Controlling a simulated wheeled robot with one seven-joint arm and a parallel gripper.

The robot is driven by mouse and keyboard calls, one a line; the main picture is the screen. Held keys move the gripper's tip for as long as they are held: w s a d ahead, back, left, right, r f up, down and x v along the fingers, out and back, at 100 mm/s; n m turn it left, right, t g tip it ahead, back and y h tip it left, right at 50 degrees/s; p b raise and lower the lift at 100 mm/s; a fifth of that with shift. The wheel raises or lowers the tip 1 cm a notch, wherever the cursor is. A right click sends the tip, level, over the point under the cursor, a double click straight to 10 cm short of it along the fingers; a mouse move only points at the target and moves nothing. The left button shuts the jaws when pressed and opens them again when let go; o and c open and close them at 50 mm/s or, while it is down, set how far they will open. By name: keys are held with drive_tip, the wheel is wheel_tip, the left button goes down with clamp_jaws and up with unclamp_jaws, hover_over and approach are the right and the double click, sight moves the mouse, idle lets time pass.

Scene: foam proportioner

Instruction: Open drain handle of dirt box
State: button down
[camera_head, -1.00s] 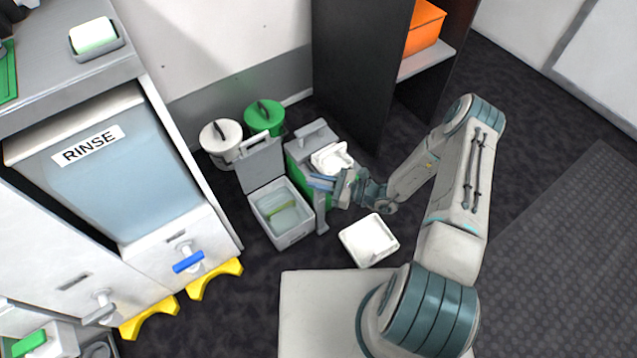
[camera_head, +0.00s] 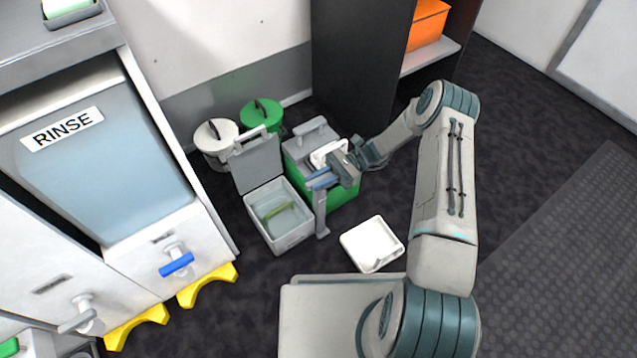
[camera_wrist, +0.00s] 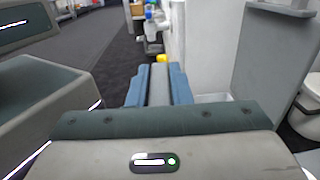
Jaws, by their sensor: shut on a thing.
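No label reading dirt box is visible. A drain tap with a blue handle (camera_head: 177,264) is on the front below the pale tank (camera_head: 105,160) marked RINSE. A grey-handled tap (camera_head: 78,319) sits on the unit at lower left; its handle is tilted. My gripper (camera_head: 317,181) is far to the right of both taps, in front of the green box (camera_head: 343,186). Its blue fingers are shut on the top of a grey upright bar (camera_head: 321,215). In the wrist view, the fingers (camera_wrist: 158,85) have a grey strip between them.
An open grey bin (camera_head: 290,236) with its lid up stands left of the bar. A white tray (camera_head: 371,243) lies on the dark floor. Yellow curved supports (camera_head: 207,285) stick out below the RINSE unit. Lidded pots are behind. Open floor is at right.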

drive_tip(key=shift+w+d+n+g+h, duration=0.15)
drive_tip(key=shift+n+g+h, duration=0.3)
drive_tip(key=shift+g, duration=0.25)
drive_tip(key=c, duration=1.3)
unclamp_jaws()
drive_tip(key=p+v, duration=0.1)
drive_tip(key=v, duration=1.2)
drive_tip(key=shift+w+d, duration=0.15)
drive_tip(key=shift+d, duration=0.15)
